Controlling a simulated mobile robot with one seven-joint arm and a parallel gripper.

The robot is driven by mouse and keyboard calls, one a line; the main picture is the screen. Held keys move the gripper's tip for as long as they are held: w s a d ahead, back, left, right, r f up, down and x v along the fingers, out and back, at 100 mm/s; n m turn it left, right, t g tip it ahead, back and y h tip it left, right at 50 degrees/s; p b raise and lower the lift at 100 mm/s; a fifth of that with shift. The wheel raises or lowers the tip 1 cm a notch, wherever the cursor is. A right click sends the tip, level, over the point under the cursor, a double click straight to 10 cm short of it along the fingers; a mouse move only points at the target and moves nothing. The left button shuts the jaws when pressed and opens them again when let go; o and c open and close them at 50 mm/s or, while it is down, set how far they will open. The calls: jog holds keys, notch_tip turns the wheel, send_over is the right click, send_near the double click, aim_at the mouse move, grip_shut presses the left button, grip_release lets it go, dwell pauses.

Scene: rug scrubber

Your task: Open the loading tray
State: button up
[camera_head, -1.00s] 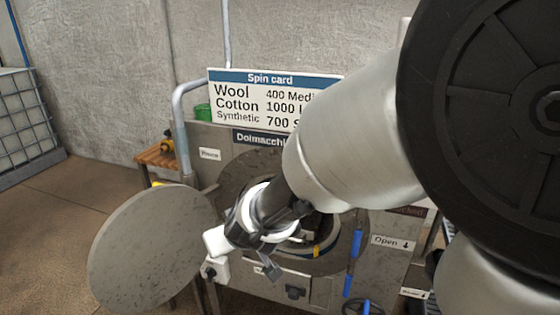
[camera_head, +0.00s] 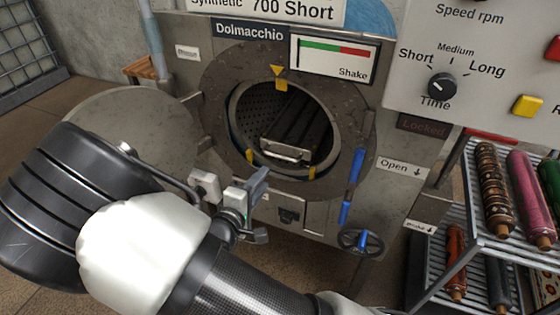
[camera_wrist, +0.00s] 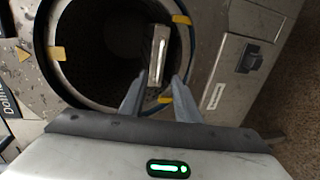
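The machine (camera_head: 250,60) has its round door (camera_head: 120,108) swung open to the left. Inside the drum opening (camera_head: 240,120) is a dark ribbed piece with a light metal handle-like bar (camera_head: 286,152); the bar also shows in the wrist view (camera_wrist: 158,55). Below the opening is a front panel with a dark latch or knob (camera_head: 288,215), also in the wrist view (camera_wrist: 248,58). Which part is the loading tray is not labelled legibly. My gripper (camera_head: 261,209) is in front of the machine, lower left of the opening. Its fingers (camera_wrist: 155,92) are apart and empty, pointing toward the bar.
A blue lever (camera_head: 352,180) and a handwheel (camera_head: 361,241) are right of the opening, near an "Open" label (camera_head: 400,167). A control panel (camera_head: 480,60) is at upper right. A rack (camera_head: 470,215) with rolls stands at right. A wire cage (camera_head: 15,45) is far left.

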jog(key=b+x, duration=0.2)
jog(key=x, duration=1)
jog(key=shift+w, duration=0.35)
jog(key=shift+f, duration=0.1)
grip_shut()
